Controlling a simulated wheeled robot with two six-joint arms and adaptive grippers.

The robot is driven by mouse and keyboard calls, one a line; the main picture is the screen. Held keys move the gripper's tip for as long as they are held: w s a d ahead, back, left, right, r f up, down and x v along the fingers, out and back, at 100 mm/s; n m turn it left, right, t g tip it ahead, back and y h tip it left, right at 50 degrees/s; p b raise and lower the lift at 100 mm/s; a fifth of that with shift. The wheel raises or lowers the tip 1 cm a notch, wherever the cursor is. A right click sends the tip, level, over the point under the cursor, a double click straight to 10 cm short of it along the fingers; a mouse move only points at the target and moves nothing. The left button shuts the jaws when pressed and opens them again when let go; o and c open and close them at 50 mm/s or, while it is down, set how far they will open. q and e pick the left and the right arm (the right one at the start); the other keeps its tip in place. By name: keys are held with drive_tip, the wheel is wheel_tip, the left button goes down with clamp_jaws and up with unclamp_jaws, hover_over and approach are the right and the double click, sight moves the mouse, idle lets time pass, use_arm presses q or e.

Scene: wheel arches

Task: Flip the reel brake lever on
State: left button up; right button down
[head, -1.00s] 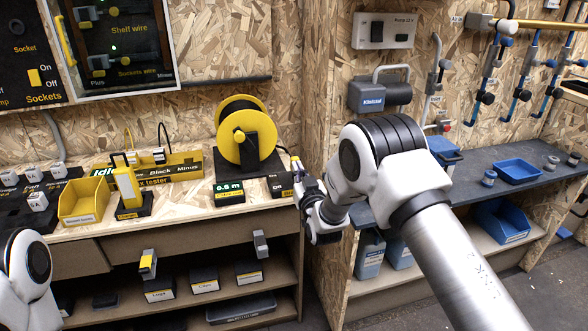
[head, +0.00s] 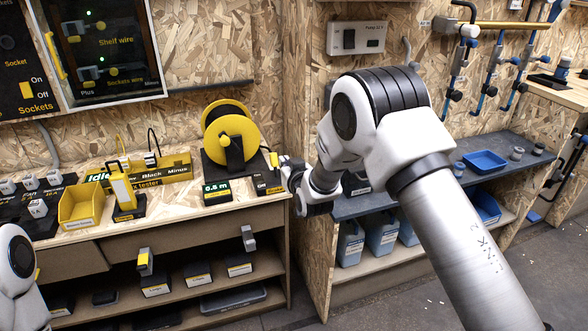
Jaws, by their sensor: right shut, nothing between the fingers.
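The yellow cable reel (head: 231,136) stands on a black base at the right end of the wooden bench. A display reading 0.5 m (head: 216,191) sits in front of it. To the right of the reel is a small black brake unit (head: 267,187) with an "Off" label; a small yellow piece, apparently its lever (head: 274,160), stands at its right side. My right gripper (head: 284,163) is right beside this yellow piece, shut and mostly hidden by its wrist. I cannot tell whether they touch. My left arm shows at the left edge; its gripper is out of frame.
A yellow bin (head: 80,204) and a yellow-black tester (head: 124,190) stand left on the bench. Drawers and labelled boxes (head: 197,276) are below. A dark shelf with a blue tray (head: 485,161) lies to the right, behind my right arm.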

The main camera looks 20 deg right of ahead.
drive_tip(key=s, duration=0.1)
drive_tip(key=s+r, duration=0.1)
drive_tip(key=s, duration=0.2)
drive_tip(key=shift+s+r, duration=0.2)
drive_tip(key=shift+r, duration=0.05)
drive_tip(key=shift+s, duration=0.1)
